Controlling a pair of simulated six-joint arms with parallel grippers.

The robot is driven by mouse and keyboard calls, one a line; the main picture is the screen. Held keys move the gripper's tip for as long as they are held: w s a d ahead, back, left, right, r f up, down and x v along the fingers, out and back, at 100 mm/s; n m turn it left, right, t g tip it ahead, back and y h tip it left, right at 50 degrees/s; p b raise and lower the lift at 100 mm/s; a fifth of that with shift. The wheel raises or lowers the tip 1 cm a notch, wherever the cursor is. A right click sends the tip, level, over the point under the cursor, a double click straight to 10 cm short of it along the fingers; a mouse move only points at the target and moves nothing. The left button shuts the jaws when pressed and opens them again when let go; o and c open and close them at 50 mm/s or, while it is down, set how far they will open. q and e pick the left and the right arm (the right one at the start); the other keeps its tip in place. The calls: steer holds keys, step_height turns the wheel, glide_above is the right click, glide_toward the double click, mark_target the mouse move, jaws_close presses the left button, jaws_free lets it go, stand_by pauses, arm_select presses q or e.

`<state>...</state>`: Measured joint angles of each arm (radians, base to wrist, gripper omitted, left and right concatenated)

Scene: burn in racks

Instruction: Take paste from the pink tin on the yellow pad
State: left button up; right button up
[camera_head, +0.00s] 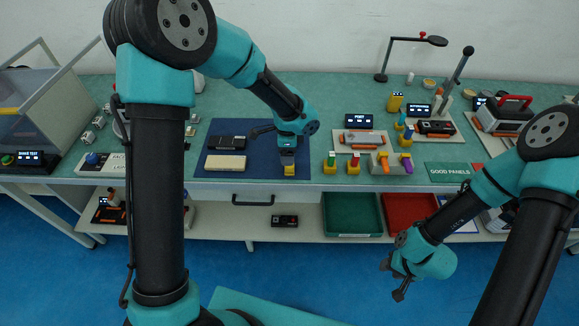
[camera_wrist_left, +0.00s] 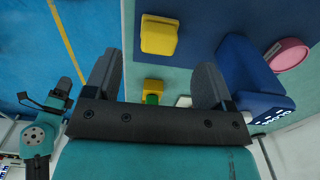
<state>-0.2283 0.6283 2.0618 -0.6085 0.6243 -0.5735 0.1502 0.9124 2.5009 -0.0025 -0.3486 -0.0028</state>
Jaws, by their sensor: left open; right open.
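A yellow block (camera_wrist_left: 159,36), which looks like the yellow pad, lies beyond my left jaws in the left wrist view. It also shows as a yellow patch (camera_head: 289,171) just below the gripper in the head view. A round pink tin (camera_wrist_left: 287,55) is at the upper right of the left wrist view, beside a blue body; I cannot make it out in the head view. My left gripper (camera_head: 288,157) is open and empty over the front right of the blue mat (camera_head: 215,173). My right gripper (camera_head: 393,280) is open and empty, in front of the bench.
A blue block with white marks (camera_wrist_left: 270,100) stands close to one left jaw in the wrist view. Yellow holders with green (camera_head: 329,160) and red (camera_head: 353,162) tops stand right of the mat. Dark (camera_head: 226,142) and cream (camera_head: 225,163) cases lie on it. Green (camera_head: 352,236) and red bins sit below.

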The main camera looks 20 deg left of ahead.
arm_select(q)
steer(key=shift+f, duration=0.65)
steer(key=shift+f, duration=0.1)
steer(key=shift+d+f, duration=0.15)
steer(key=shift+f, duration=1.1)
steer(key=shift+d+f, duration=0.15)
steer(key=shift+f, duration=1.1)
steer(key=shift+c, duration=0.3)
steer(key=c, duration=0.9)
steer(key=shift+r, duration=0.1)
steer(key=shift+c, duration=0.2)
